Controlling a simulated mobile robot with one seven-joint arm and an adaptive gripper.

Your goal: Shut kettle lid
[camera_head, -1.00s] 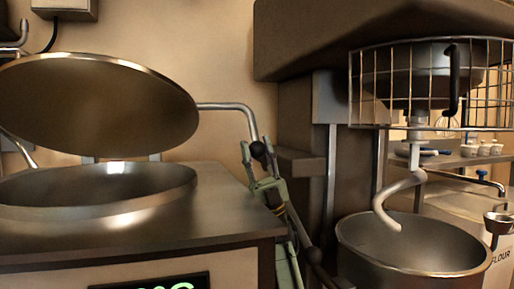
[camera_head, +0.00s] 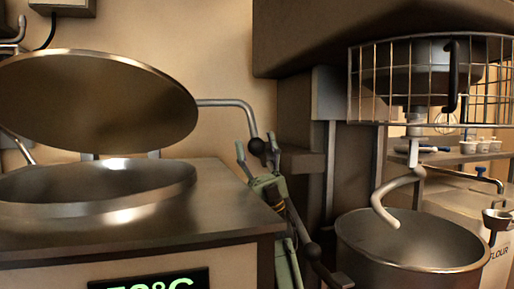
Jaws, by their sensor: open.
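The kettle lid (camera_head: 98,100) is a large round metal disc. It stands raised and tilted over the open kettle (camera_head: 95,190) at the left. A bent metal handle bar (camera_head: 222,102) runs from the lid to the right and ends in a dark round knob (camera_head: 257,147). My gripper (camera_head: 256,150) points upward at the knob. Its two fingers are spread, one on each side of the knob in the picture. I cannot tell whether either finger touches it. The gripper looks empty.
A green temperature display (camera_head: 148,282) is on the kettle's front. A mixer bowl (camera_head: 410,240) with a dough hook (camera_head: 396,200) and wire guard (camera_head: 430,80) stands at the right. My arm is in the narrow gap between kettle and mixer.

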